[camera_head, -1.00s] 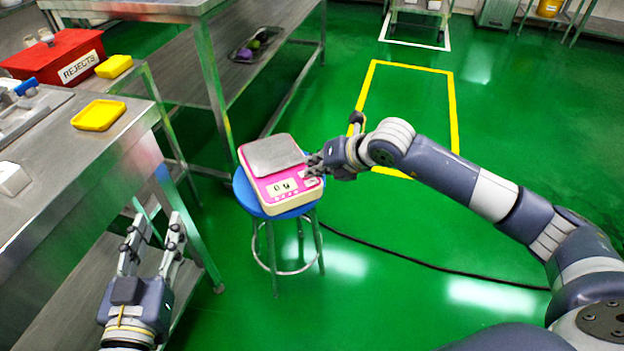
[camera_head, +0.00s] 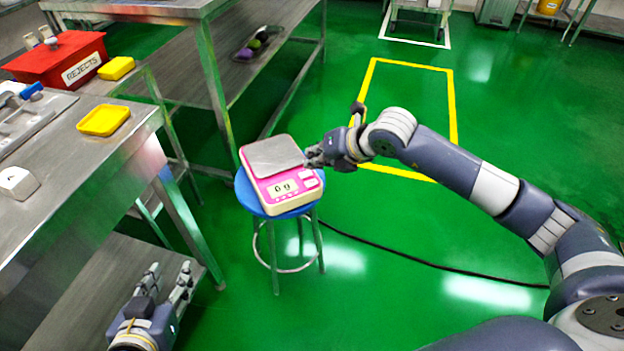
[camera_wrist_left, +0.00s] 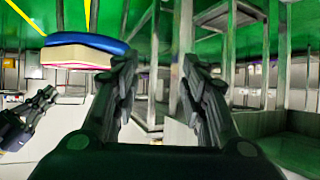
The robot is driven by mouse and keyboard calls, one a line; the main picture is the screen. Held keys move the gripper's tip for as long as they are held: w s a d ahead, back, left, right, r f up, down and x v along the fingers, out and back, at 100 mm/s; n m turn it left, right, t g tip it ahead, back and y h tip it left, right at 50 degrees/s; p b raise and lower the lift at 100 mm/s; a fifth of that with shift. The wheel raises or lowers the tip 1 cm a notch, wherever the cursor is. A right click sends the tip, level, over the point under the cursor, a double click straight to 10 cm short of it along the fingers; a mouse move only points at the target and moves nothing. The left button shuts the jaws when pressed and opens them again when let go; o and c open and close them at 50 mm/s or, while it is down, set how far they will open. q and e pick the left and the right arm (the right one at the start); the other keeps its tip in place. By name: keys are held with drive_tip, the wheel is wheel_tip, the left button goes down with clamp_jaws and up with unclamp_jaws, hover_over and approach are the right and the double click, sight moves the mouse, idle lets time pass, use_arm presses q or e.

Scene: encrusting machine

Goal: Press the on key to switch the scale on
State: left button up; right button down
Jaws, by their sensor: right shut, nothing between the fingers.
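The scale (camera_head: 278,202) is pink and cream with a grey weighing plate, and it sits on a blue round stool (camera_head: 243,190). Its display reads "0 g". My right gripper (camera_head: 308,158) is shut and empty, just right of the scale's plate and slightly above the stool's edge; whether it touches the scale is unclear. My left gripper (camera_head: 168,278) is open and empty, low beside the steel bench, well away from the scale. In the left wrist view the left fingers (camera_wrist_left: 157,95) stand apart. The scale also shows there, upside down (camera_wrist_left: 75,56).
A steel bench (camera_head: 80,170) at the left holds a red rejects box (camera_head: 55,60) and yellow trays (camera_head: 103,119). A steel shelf table (camera_head: 210,85) stands behind the stool. A black cable (camera_head: 430,266) crosses the green floor. The floor at the right is mostly open.

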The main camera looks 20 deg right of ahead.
drive_tip(key=shift+r+p, duration=0.35)
drive_tip(key=shift+r, duration=0.25)
use_arm(q)
drive_tip(key=s+a+f+g+y, duration=0.1)
drive_tip(key=s+a+f+g, duration=0.1)
drive_tip(key=s+f+g, duration=0.2)
drive_tip(key=shift+s+a+f+p, duration=0.4)
drive_tip(key=shift+s+f, duration=0.4)
drive_tip(key=shift+s, duration=0.6)
use_arm(e)
drive_tip(key=shift+r, duration=0.7)
